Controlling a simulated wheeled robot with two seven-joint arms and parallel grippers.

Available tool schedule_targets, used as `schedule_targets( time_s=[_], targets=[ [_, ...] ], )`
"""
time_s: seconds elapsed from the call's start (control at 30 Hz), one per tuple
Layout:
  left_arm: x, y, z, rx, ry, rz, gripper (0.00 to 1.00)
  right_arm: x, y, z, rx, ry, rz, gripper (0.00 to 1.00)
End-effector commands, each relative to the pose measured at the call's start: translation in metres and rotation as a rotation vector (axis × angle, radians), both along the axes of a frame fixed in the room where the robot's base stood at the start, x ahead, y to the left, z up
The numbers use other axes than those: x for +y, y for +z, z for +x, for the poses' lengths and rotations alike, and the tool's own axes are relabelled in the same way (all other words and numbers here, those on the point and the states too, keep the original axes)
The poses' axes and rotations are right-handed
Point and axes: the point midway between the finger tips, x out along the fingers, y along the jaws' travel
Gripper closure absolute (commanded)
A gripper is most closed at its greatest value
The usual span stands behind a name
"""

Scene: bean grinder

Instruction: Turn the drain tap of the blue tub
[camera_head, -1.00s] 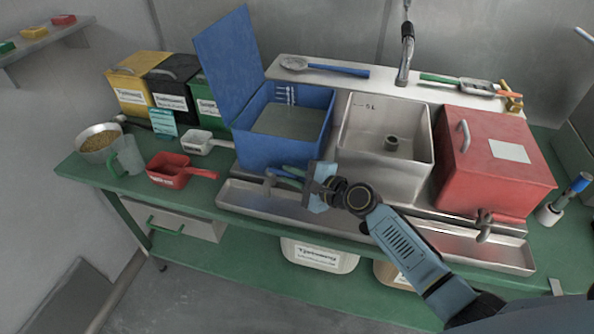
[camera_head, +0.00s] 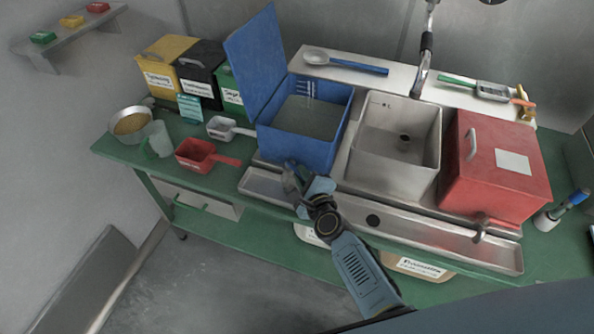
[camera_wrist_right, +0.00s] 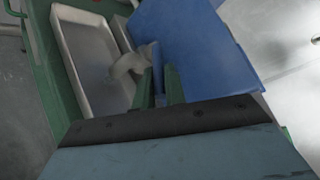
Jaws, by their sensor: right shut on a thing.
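The blue tub (camera_head: 292,150) stands at the left of the sink row with its lid (camera_head: 255,55) raised. Grey contents and white level marks show inside it. Its drain tap is low on the front, mostly hidden behind my right gripper (camera_head: 294,178) in the head view. In the right wrist view the grey tap body (camera_wrist_right: 128,66) sticks out beside the blue wall, and a blue lever (camera_wrist_right: 158,76) lies between the green fingers of my right gripper (camera_wrist_right: 160,88). The right gripper is shut on that lever. My left gripper is not in view.
A metal drip tray (camera_head: 265,188) runs under the tap. A steel sink (camera_head: 395,165) and a red box (camera_head: 490,185) with its own tap (camera_head: 482,228) stand to the right. A red scoop (camera_head: 203,155) and a metal bowl (camera_head: 131,122) are at the left.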

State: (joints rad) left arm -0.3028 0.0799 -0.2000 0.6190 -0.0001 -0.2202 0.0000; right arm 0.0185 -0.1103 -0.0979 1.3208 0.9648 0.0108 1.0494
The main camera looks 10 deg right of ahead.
Motion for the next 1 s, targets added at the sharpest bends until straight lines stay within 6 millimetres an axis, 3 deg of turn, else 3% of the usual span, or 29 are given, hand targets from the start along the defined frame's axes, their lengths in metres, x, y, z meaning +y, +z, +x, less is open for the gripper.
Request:
schedule_targets(
  time_s=[0.33,0.37,0.4,0.73,0.87,1.0],
  targets=[
    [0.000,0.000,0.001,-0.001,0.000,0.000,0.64,-0.001,-0.001,-0.001,0.002,-0.004,0.001,1.00],
    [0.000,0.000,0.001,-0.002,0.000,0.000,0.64,-0.001,-0.001,-0.001,0.002,-0.003,0.001,0.85],
    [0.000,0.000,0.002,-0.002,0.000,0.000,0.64,0.000,-0.001,-0.001,0.002,-0.003,0.001,0.80],
    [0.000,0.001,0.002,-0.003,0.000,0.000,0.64,0.000,0.000,-0.002,0.002,-0.003,0.001,0.78],
    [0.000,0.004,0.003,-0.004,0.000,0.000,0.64,-0.002,0.002,-0.014,0.003,-0.003,0.002,0.78],
    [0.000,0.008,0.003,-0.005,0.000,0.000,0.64,-0.004,0.008,-0.039,0.003,-0.003,0.002,0.78]
  ],
)
